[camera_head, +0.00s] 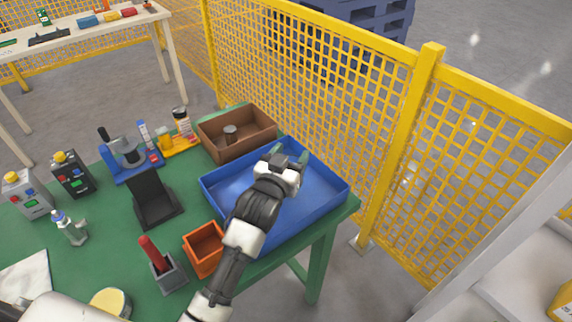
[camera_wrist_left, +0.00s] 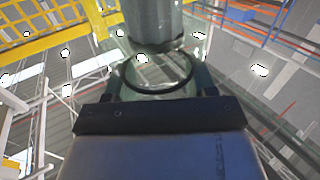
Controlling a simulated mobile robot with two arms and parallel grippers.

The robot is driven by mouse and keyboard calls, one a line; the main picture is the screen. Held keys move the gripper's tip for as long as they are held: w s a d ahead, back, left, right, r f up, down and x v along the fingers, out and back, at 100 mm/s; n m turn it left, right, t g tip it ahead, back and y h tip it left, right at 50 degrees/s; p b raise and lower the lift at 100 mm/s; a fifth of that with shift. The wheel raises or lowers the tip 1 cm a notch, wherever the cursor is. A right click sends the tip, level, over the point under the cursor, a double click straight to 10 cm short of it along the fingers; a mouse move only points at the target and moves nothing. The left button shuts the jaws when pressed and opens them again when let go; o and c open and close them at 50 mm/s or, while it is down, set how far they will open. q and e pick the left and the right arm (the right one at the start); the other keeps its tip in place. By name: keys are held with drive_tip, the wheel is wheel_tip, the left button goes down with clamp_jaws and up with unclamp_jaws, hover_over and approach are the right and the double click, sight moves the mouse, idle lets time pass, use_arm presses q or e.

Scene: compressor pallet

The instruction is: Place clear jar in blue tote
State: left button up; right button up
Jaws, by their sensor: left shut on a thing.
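The blue tote (camera_head: 325,205) is an open, shallow bin on the right end of the green table. My left gripper (camera_head: 290,154) is over the far part of the tote, its arm reaching across the tote's near left side. In the left wrist view, my left gripper (camera_wrist_left: 158,82) is shut on the clear jar (camera_wrist_left: 152,68), a see-through round thing with a dark ring and a grey part above it. In the head view the jar is hidden or too small to tell behind the gripper. My right gripper is not in view.
A brown box (camera_head: 252,143) with a grey cylinder stands behind the tote. A small orange bin (camera_head: 203,248) and a grey holder (camera_head: 167,274) with a red-handled tool stand left of my arm. A yellow mesh fence (camera_head: 330,90) runs close behind the table.

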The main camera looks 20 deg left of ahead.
sight(294, 158)
use_arm(q)
wheel_tip(294, 158, down, 3)
drive_tip(key=shift+d+r+b, duration=0.1)
drive_tip(key=shift+d+b, duration=0.05)
drive_tip(key=shift+b, duration=0.8)
drive_tip(key=shift+w+f, duration=0.15)
drive_tip(key=shift+f, duration=0.05)
drive_tip(key=shift+w+a, duration=0.1)
drive_tip(key=shift+a, duration=0.15)
drive_tip(key=shift+r, duration=0.1)
drive_tip(key=shift+s+d, duration=0.1)
drive_tip(key=shift+s, duration=0.1)
drive_tip(key=o, duration=1.3)
drive_tip(key=shift+c, duration=0.2)
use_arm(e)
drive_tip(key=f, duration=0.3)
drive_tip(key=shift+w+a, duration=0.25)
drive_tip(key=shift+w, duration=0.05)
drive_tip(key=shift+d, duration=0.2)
